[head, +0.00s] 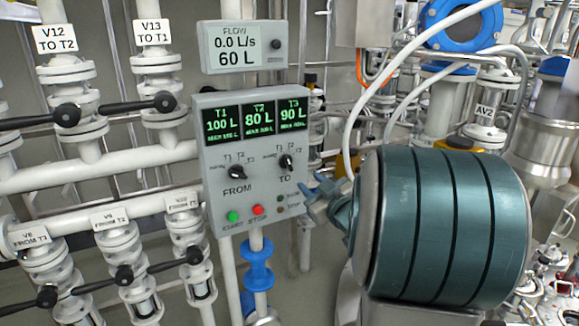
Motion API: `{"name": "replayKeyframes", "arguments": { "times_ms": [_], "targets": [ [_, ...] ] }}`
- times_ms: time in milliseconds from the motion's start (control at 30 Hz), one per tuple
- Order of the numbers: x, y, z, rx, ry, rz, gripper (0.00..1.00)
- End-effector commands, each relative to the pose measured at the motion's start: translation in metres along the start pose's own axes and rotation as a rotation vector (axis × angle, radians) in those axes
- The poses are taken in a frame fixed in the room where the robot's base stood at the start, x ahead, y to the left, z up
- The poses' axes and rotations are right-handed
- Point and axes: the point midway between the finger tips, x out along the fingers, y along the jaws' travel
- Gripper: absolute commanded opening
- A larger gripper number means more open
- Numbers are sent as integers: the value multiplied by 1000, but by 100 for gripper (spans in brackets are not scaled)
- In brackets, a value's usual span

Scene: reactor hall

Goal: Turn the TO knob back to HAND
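The TO knob (286,162) is a small black knob on the right half of the grey control panel (215,200), above the word TO. Small position labels arc over it, with one that seems to read HAND at its left. The knob's exact pointing is too small to tell. The matching FROM knob (237,172) sits to its left. A blue-grey forked end, which seems to be my gripper (309,196), is at the panel's lower right edge, below and right of the TO knob and apart from it. Its finger opening is unclear.
Green START (232,216) and red STOP (257,210) buttons sit below the knobs. The panel screen (259,116) reads T1 100 L, T2 80 L, T3 90 L. A flow display (239,46) above reads 0.0 L/s, 60 L. White pipes and black-handled valves (155,103) fill the left.

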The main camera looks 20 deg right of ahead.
Motion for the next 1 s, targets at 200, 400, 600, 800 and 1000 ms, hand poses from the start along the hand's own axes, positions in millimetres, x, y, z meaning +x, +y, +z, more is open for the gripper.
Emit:
{"name": "replayKeyframes", "arguments": {
  "times_ms": [200, 400, 600, 800, 1000],
  "targets": [
    [47, 0, -1, 1, -1, -2, 33],
    [86, 0, -1, 2, -1, -1, 33],
    [109, 0, 0, 0, -2, 0, 33],
    [116, 0, 0, 0, -1, 1, 33],
    [116, 0, 0, 0, -1, 1, 33]
  ]
}}
